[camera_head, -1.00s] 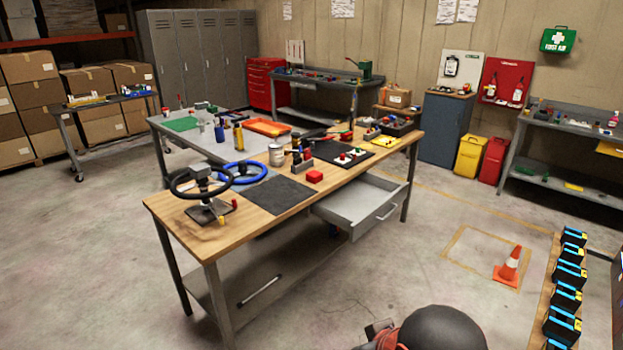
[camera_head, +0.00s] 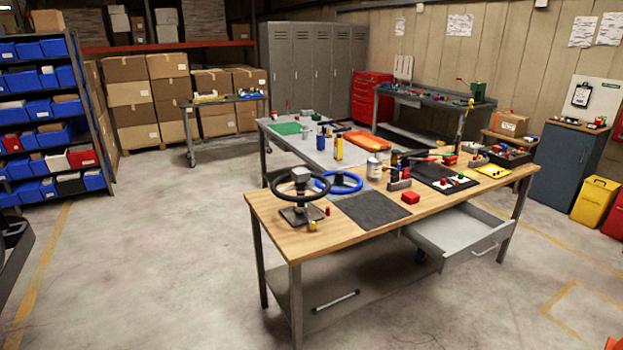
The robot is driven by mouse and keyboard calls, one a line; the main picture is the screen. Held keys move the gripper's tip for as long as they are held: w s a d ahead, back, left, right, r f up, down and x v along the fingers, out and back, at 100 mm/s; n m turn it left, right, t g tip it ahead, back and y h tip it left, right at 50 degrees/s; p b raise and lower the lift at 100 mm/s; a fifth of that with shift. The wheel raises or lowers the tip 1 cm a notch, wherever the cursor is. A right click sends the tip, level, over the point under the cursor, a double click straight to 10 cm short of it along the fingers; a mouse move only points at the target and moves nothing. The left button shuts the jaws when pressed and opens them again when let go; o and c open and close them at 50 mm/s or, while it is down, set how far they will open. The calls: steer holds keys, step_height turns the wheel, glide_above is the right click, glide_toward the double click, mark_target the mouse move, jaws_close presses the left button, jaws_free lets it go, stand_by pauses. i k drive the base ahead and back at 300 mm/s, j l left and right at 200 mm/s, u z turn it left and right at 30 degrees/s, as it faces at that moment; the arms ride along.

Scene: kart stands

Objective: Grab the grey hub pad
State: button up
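A small grey block (camera_head: 300,174), which looks like the hub pad, sits on top at the centre of a black steering wheel (camera_head: 267,189). The wheel is mounted level on a dark stand (camera_head: 301,216) near the left front corner of the wooden-topped workbench (camera_head: 262,212). A blue steering wheel (camera_head: 352,189) lies just behind and to the right of it. My gripper is not in view.
A dark mat (camera_head: 371,210) and a red box (camera_head: 411,197) lie right of the wheels. An open drawer (camera_head: 458,234) juts from the bench's front right. A dark object (camera_head: 14,240) stands at the left edge. The floor left of the bench is clear.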

mark_target(302, 174)
steer(key=i+l, duration=0.1)
steer(key=i, duration=0.6)
steer(key=i+l, duration=0.15)
steer(key=i, duration=0.5)
steer(key=i+l, duration=0.1)
steer(key=i, duration=0.6)
steer(key=l+z, duration=0.05)
